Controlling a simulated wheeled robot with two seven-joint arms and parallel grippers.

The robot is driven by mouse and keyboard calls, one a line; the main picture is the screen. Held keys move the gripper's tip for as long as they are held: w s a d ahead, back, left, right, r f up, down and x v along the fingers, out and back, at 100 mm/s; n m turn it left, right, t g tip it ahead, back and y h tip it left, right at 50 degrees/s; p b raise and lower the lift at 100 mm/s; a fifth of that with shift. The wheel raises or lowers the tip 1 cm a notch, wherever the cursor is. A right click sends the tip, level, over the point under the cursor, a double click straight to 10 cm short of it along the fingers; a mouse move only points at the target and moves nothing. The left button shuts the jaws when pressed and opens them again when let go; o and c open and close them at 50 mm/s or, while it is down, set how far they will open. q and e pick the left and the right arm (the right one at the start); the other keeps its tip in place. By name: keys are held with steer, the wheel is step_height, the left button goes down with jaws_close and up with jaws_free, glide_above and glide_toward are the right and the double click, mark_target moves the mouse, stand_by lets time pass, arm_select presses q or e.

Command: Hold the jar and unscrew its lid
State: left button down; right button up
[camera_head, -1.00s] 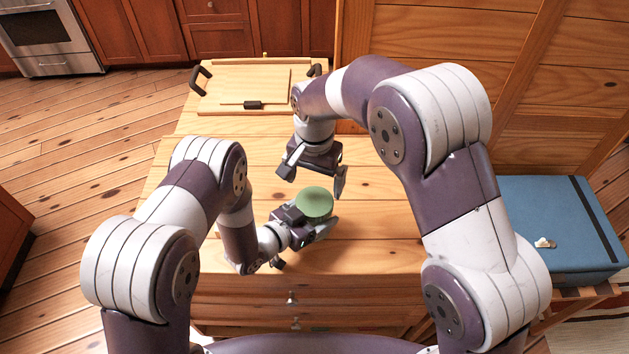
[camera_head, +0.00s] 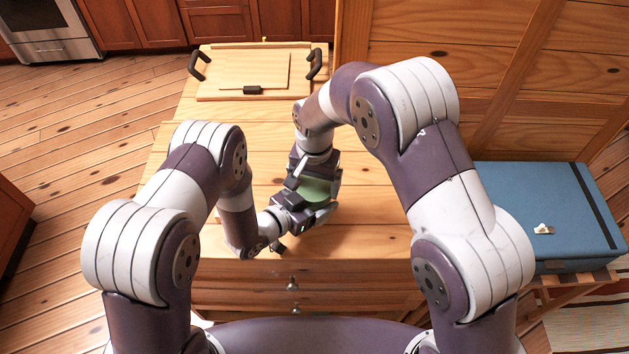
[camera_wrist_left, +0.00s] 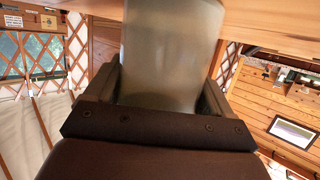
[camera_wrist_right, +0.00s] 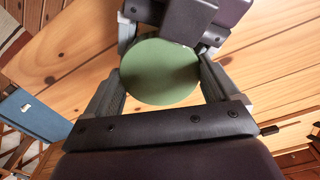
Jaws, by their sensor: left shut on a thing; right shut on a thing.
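The jar's round green lid (camera_head: 317,188) shows in the head view, partly covered by my right gripper. In the right wrist view the lid (camera_wrist_right: 160,72) lies face-on between the fingers of my right gripper (camera_wrist_right: 158,88), which is shut on it from above. The jar's translucent greyish body (camera_wrist_left: 168,55) fills the middle of the left wrist view. My left gripper (camera_head: 306,212) is shut around the jar body from the side, below the lid. The jar's base is mostly hidden by the grippers in the head view.
The wooden chest top (camera_head: 370,225) is clear around the jar. A wooden tray (camera_head: 216,92) with black handles and a small black item (camera_head: 253,90) lies at the back. A blue case (camera_head: 545,215) rests at the right, near my right arm.

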steer(key=shift+n, duration=1.1)
steer(key=o, duration=0.9)
steer(key=shift+r, duration=2.25)
arm_select(q)
jaws_free()
